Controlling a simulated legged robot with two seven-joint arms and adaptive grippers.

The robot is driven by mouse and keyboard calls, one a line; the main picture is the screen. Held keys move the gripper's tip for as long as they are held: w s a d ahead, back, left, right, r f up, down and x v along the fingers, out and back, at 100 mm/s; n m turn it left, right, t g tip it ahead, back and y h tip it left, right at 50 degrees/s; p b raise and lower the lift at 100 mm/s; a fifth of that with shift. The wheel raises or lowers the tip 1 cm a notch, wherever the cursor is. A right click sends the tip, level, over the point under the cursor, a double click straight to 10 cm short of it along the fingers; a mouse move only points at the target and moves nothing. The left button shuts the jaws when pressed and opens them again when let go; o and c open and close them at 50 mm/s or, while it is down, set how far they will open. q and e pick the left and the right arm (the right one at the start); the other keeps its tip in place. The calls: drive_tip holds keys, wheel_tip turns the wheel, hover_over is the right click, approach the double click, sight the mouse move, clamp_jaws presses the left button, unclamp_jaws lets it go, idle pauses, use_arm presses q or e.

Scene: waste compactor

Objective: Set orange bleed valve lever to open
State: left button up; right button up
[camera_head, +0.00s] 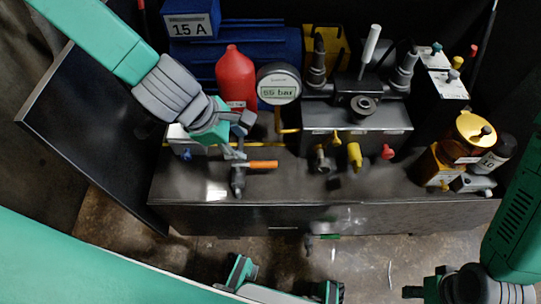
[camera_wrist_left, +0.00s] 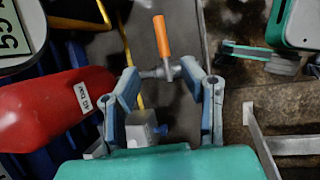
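The orange lever (camera_head: 263,164) sits on a metal valve at the front left of the dark bench, sticking out to the right in the head view. In the left wrist view the orange lever (camera_wrist_left: 161,36) shows just beyond the fingertips, with its metal stem below it. My left gripper (camera_head: 236,148) is over the valve. In the wrist view the left gripper (camera_wrist_left: 163,72) has its fingers spread apart, with the lever's metal stem near the tips; contact cannot be told. My right gripper (camera_head: 428,288) is low at the bottom right, partly cut off, far from the lever.
A red cylinder (camera_head: 235,75) and a gauge reading about 65 bar (camera_head: 278,88) stand behind the valve. Yellow (camera_head: 354,155) and red (camera_head: 388,152) fittings lie to the right. An amber container (camera_head: 470,135) stands at the right end. A dark panel (camera_head: 95,125) stands at left.

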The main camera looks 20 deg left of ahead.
sight(265, 163)
use_arm(q)
drive_tip(key=b+x, duration=0.5)
drive_tip(key=x, duration=0.8)
drive_tip(key=shift+f, duration=0.2)
clamp_jaws()
